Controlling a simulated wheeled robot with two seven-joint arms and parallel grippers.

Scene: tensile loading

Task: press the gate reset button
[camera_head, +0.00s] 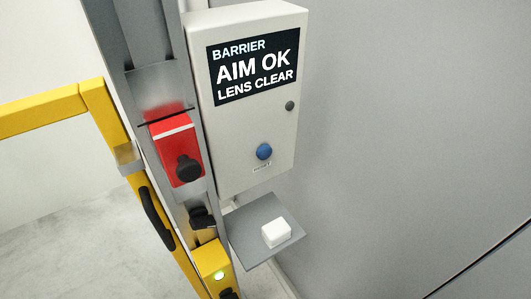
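A pale grey control box (225,150) is mounted beside a grey metal post. A round blue button (264,151) sits low on its front face, with a small label under it that is too small to read. A dark sign (252,71) on the box reads "BARRIER AIM OK LENS CLEAR". Which control is the gate reset button is not readable here. Neither of my grippers shows in the head view.
A red box with a black knob (188,168) is on the grey post (152,83). A yellow gate frame (40,116) with a black handle (157,217) stands left. A yellow unit (211,260) has a lit greenish lamp. A small grey shelf (246,224) holds a white block (276,233).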

